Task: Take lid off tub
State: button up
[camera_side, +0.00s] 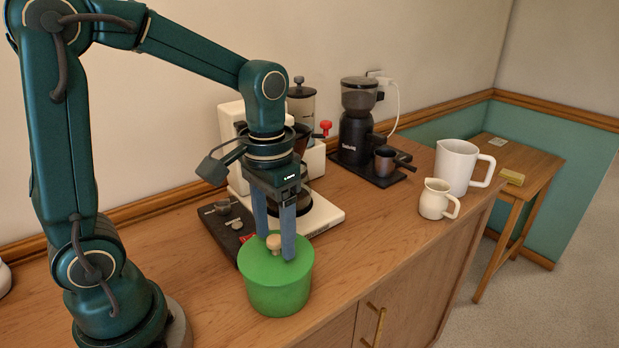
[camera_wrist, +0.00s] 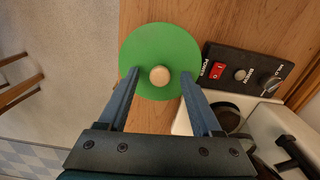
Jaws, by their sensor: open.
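A green tub (camera_side: 277,293) stands upright on the wooden cabinet top in the side view. Its round green lid (camera_side: 262,264) is on it, with a pale wooden knob (camera_side: 274,242) in the middle. In the wrist view the lid (camera_wrist: 160,42) and knob (camera_wrist: 160,75) show from above. My gripper (camera_side: 275,247) points down over the lid, with its two blue-grey fingers on either side of the knob. In the wrist view my gripper (camera_wrist: 158,77) is open, with a gap between each finger and the knob. Whether the fingertips touch the lid is unclear.
A black control panel (camera_side: 228,226) with knobs and a red switch lies close behind the tub, beside a white coffee machine (camera_side: 322,213). A black grinder (camera_side: 357,125), white mug (camera_side: 457,166) and cream jug (camera_side: 436,199) stand farther right. The cabinet's front edge is near the tub.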

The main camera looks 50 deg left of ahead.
grip_shut()
dwell(1.4)
